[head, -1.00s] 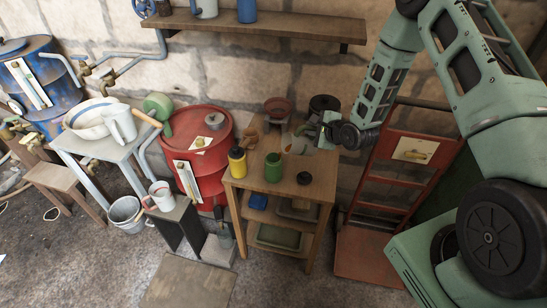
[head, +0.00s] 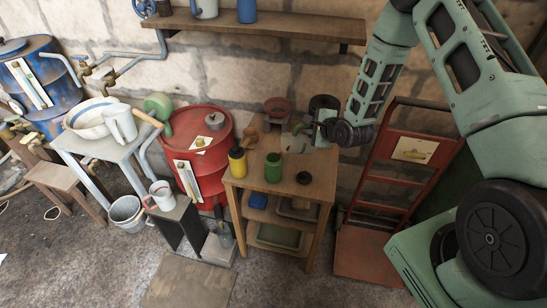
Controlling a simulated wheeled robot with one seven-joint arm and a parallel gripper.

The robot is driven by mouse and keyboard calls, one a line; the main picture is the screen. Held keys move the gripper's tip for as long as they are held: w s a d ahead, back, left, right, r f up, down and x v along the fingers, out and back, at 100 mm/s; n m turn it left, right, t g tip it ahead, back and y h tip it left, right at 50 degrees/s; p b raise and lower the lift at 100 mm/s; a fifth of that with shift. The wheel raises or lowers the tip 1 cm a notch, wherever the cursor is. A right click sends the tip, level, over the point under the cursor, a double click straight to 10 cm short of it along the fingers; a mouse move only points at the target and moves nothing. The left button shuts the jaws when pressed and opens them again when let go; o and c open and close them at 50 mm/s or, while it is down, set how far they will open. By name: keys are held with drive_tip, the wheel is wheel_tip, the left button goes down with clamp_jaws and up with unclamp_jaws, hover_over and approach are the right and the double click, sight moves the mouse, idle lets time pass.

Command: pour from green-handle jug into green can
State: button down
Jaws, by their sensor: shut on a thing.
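The green can (head: 273,167) stands upright on the wooden shelf table, near its front middle. My gripper (head: 308,128) is above the back right of the table, shut on the jug. The jug (head: 293,142) is small and greyish, held above the table just behind and to the right of the green can, and looks tilted. It is apart from the can in the picture. Its handle is mostly hidden by my gripper, and I cannot see any liquid.
A yellow can with a black top (head: 237,161) stands left of the green can. A small dark round part (head: 304,178) lies to its right. Pots and a brown funnel-like thing stand at the back. A red drum (head: 198,150) is left; a red hand truck (head: 405,165) is right.

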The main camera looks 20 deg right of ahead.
sight(299, 125)
drive_tip(key=shift+a+r, duration=0.1)
drive_tip(key=shift+a+r, duration=0.15)
drive_tip(key=shift+a, duration=0.25)
drive_tip(key=shift+w+a+r+n+h, duration=0.1)
drive_tip(key=shift+a+r+n+h, duration=0.15)
drive_tip(key=shift+a, duration=0.25)
drive_tip(key=shift+a, duration=0.25)
drive_tip(key=shift+a+r, duration=0.1)
drive_tip(key=shift+a+r+n+h, duration=0.1)
drive_tip(key=shift+a+n+h, duration=0.15)
drive_tip(key=shift+a, duration=0.15)
drive_tip(key=shift+a+r+h, duration=0.15)
drive_tip(key=shift+r+h, duration=0.05)
drive_tip(key=shift+h, duration=0.1)
